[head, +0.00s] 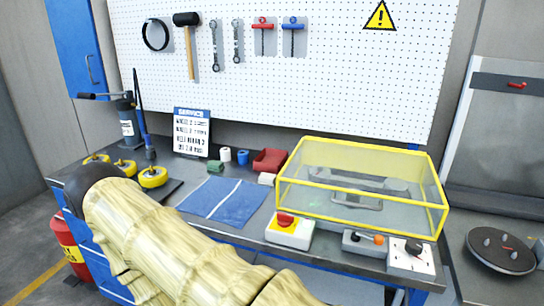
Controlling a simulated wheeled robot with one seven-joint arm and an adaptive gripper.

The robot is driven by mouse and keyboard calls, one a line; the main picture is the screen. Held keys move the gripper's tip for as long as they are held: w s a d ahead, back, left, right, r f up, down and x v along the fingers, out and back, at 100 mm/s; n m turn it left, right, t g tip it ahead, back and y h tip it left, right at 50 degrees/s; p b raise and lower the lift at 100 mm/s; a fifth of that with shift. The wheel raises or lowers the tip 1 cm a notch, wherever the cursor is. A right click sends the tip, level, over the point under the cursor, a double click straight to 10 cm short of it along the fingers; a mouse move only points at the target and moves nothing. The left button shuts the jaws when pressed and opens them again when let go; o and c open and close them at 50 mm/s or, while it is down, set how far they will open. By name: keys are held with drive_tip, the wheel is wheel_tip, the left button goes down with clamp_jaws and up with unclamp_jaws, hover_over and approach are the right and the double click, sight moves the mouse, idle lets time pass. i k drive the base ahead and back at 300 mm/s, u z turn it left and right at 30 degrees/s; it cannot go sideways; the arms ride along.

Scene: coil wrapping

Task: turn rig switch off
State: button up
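A white box with a yellow top plate and a red rotary knob (286,219) stands at the bench's front edge, left of centre below the clear guard. Further right is a white box with a black knob (412,249). None has a readable label, so I cannot tell for certain which is the rig switch, nor its setting. My arm (170,240), in a cream ribbed cover, crosses the lower left. My gripper is not in view.
A yellow-framed clear guard (362,187) stands closed over grey metal parts. A blue mat (225,199), a red bin (270,161) and a service sign (191,131) are on the bench (345,286). A dark round plate (500,250) lies at right. Tools hang on the pegboard (340,75).

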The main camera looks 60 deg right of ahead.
sight(284, 220)
drive_tip(key=z, duration=1.35)
drive_tip(key=k, duration=0.25)
drive_tip(key=z, duration=0.25)
